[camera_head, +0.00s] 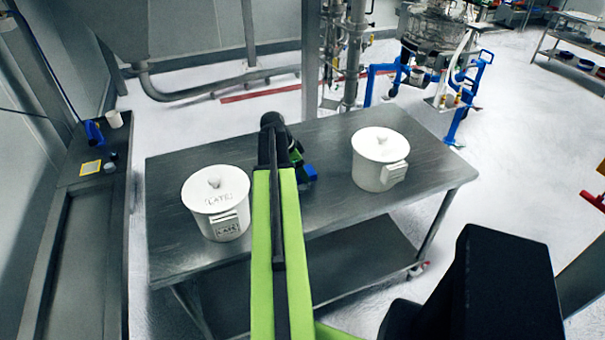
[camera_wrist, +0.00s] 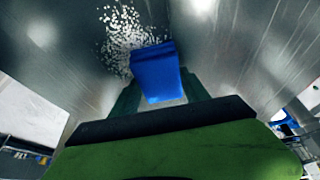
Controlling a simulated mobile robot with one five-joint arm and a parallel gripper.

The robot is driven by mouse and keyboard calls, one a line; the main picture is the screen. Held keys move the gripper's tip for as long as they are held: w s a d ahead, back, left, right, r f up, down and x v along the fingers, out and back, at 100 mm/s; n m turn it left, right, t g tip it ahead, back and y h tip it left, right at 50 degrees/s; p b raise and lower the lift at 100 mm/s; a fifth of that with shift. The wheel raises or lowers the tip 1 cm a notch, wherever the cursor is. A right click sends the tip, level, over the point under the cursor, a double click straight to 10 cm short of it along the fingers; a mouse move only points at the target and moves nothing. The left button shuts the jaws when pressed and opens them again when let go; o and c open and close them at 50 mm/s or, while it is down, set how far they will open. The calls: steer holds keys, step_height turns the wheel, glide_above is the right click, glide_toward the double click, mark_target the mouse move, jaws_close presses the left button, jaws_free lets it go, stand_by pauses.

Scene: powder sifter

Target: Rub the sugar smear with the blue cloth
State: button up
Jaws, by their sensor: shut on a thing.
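The blue cloth (camera_wrist: 157,75) is held between the fingers of my gripper (camera_wrist: 160,98) in the wrist view. Its far end lies at the edge of the sugar smear (camera_wrist: 122,35), a scatter of white grains on the steel table. The cloth covers part of the near side of the grains. I cannot tell how firmly it presses on the table. In the head view a small part of the blue cloth (camera_head: 309,171) shows to the right of my arm. My arm hides the smear there.
A white lidded pot with lettering (camera_head: 215,200) stands left of my arm on the steel table (camera_head: 330,210). Another white lidded pot (camera_head: 380,158) stands right of it. A side counter (camera_head: 85,220) holds a yellow card (camera_head: 90,168) and a blue item (camera_head: 94,133).

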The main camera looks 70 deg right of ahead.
mark_target(302, 195)
steer(key=shift+w+d, duration=0.9)
steer(key=shift+d, duration=0.05)
steer(key=shift+w+a+f, duration=0.1)
steer(key=shift+w+a, duration=0.6)
steer(key=shift+a, duration=0.15)
steer(key=shift+s+a, duration=3.5)
steer(key=shift+a, duration=0.05)
steer(key=shift+w+a, duration=0.7)
steer(key=shift+a, duration=0.05)
steer(key=shift+w+d, duration=3.55)
steer(key=shift+d, duration=0.1)
steer(key=shift+a, duration=0.1)
